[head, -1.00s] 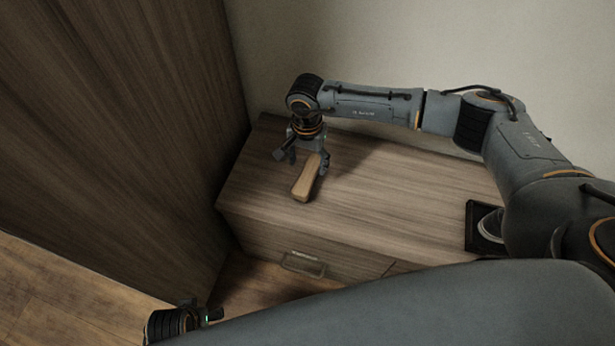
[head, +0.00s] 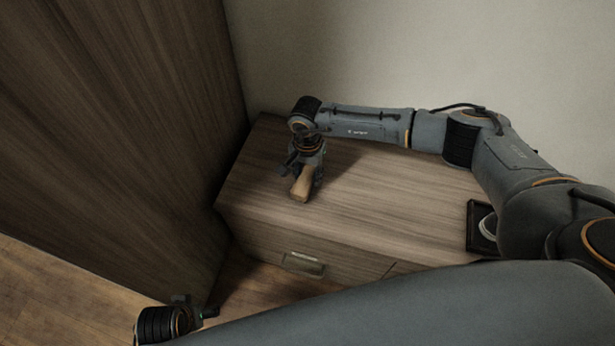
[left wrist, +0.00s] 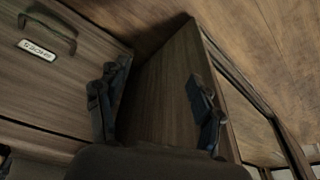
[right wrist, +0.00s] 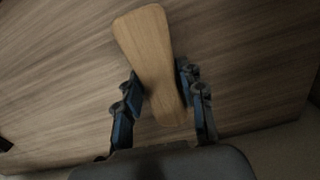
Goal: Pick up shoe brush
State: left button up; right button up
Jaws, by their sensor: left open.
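The shoe brush (head: 300,187), a tan wooden piece narrower at the middle, lies on top of the wooden cabinet (head: 400,200). My right gripper (head: 302,175) is down at the brush. In the right wrist view, the brush (right wrist: 152,55) lies between the two fingers of the right gripper (right wrist: 160,85), with one finger close on each side of its waist. I cannot tell whether both pads press on it. My left gripper (head: 205,312) is low at the front, away from the brush. In the left wrist view, the left gripper (left wrist: 155,100) is open and empty.
A tall dark wooden panel (head: 120,120) stands left of the cabinet, and a pale wall (head: 400,50) rises behind. A black square item (head: 480,225) sits at the cabinet's right. A drawer handle (head: 303,265) is on the cabinet front. The cabinet top's middle is clear.

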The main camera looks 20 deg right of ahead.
aim_at(307, 173)
jog(key=c, duration=0.4)
jog(key=shift+r, duration=0.15)
jog(key=shift+r, duration=0.3)
notch_tip(307, 173, up, 2)
jog(key=shift+r+p, duration=0.1)
jog(key=shift+p, duration=0.25)
jog(key=s+a+r, duration=0.1)
jog(key=r, duration=0.1)
jog(key=s+a+r, duration=0.1)
jog(key=s+a+r+p, duration=0.1)
jog(key=r, duration=0.1)
jog(key=shift+s+r, duration=0.15)
jog(key=shift+r, duration=0.15)
pick_arm(q)
notch_tip(307, 173, down, 7)
jog(key=s, duration=0.2)
jog(key=shift+r, duration=0.2)
pick_arm(e)
jog(key=s+a+r, duration=0.1)
jog(key=s+a, duration=0.1)
jog(key=s+a+r, duration=0.2)
jog(key=s, duration=0.1)
jog(key=s+a+r, duration=0.1)
jog(key=s+a, duration=0.1)
jog(key=shift+s+a+r, duration=0.1)
jog(key=shift+s+r, duration=0.05)
pick_arm(q)
jog(key=shift+a, duration=0.1)
